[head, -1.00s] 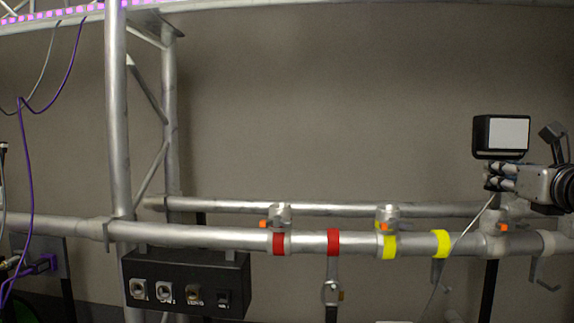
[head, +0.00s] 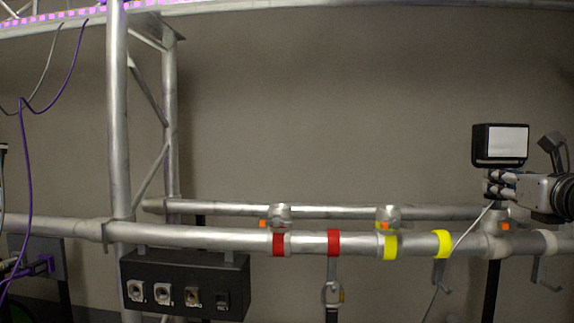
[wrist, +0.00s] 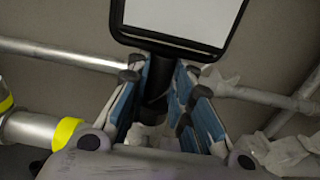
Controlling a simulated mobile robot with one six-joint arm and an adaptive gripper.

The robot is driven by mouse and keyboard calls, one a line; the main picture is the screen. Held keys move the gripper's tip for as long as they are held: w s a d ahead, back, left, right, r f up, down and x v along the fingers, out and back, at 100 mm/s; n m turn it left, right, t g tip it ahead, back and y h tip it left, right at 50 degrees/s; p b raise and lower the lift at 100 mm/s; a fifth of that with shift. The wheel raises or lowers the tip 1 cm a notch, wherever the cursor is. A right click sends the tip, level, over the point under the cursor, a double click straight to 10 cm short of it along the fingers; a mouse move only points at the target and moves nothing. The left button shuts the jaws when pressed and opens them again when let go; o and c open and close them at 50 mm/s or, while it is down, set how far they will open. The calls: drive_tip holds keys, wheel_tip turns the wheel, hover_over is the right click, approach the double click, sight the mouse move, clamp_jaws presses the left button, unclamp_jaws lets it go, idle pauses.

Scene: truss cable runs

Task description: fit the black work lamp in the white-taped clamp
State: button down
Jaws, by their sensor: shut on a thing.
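The black work lamp (head: 500,144), a box with a pale front panel, is upright at the right of the head view. My gripper (head: 498,186) comes from the right and is shut on the lamp's stem. The wrist view shows the dark stem (wrist: 157,75) between the blue-padded fingers (wrist: 160,95). The white-taped clamp (head: 505,226), with an orange part, is on the rail close below my gripper.
The front rail (head: 190,238) carries a red-taped clamp (head: 280,216) and a yellow-taped clamp (head: 389,217). A pale cable (head: 462,238) hangs from below the gripper across the rail. A black socket box (head: 186,284) hangs at left. The space above the rails' middle is clear.

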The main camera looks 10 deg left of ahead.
drive_tip(key=shift+f+b, duration=0.9)
drive_tip(key=shift+f, duration=0.1)
idle(0.3)
drive_tip(key=c, duration=1.3)
unclamp_jaws()
drive_tip(key=shift+c, duration=0.2)
drive_tip(key=shift+f, duration=0.15)
drive_tip(key=shift+s, duration=0.15)
drive_tip(key=s, duration=0.7)
drive_tip(key=shift+s, duration=0.15)
